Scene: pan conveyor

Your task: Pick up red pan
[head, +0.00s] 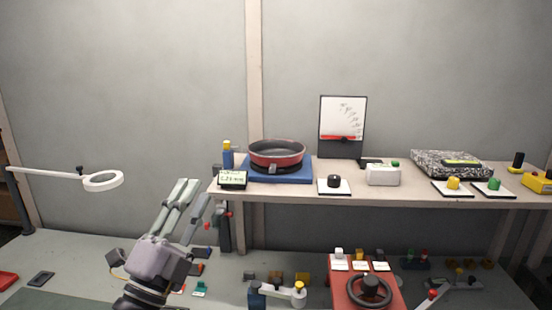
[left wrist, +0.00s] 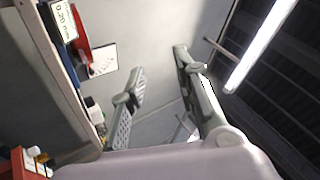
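The red pan (head: 276,153), with a dark inside, sits on a blue square base (head: 292,177) on the raised shelf. My left gripper (head: 192,188) is in front of the shelf, left of the pan and apart from it, with its fingers pointing up. In the left wrist view its two fingers (left wrist: 158,62) are spread with nothing between them. The pan shows only partly there, as a red shape (left wrist: 80,27) at the upper left. My right gripper is in neither view.
The shelf (head: 400,193) also holds a small display (head: 232,179), a blue bottle (head: 228,156), a black knob (head: 334,181) and a whiteboard (head: 342,125). A ring lamp (head: 103,181) stands at left. Below, a red unit with a handwheel (head: 369,290) stands on the lower bench.

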